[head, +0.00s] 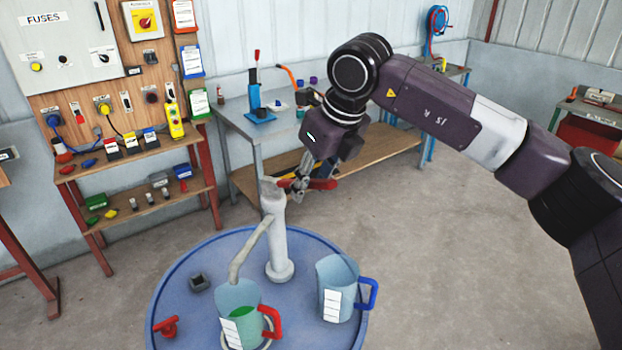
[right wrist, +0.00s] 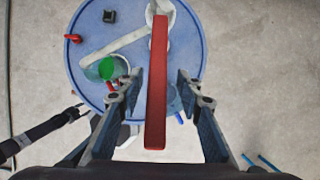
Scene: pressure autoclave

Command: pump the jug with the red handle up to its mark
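The red-handled jug (head: 226,299) stands on the blue drum (head: 180,266) with green liquid in it; it also shows in the right wrist view (right wrist: 105,68). I cannot make out its mark. The pale hand pump (head: 274,240) stands upright on the drum, its spout (head: 250,250) ending at the jug's top. My right gripper (head: 297,187) is at the red pump lever (head: 322,184). In the right wrist view its fingers (right wrist: 158,88) are apart, with the lever (right wrist: 156,95) between them and gaps on both sides. A dark arm-like part, possibly my left gripper, shows at that view's left.
A blue-handled jug (head: 336,288) stands to the right on the drum and looks empty. A red valve (head: 166,327) and a small dark block (head: 199,282) are at the drum's left. A metal workbench (head: 235,112) stands behind. The floor (head: 440,230) to the right is clear.

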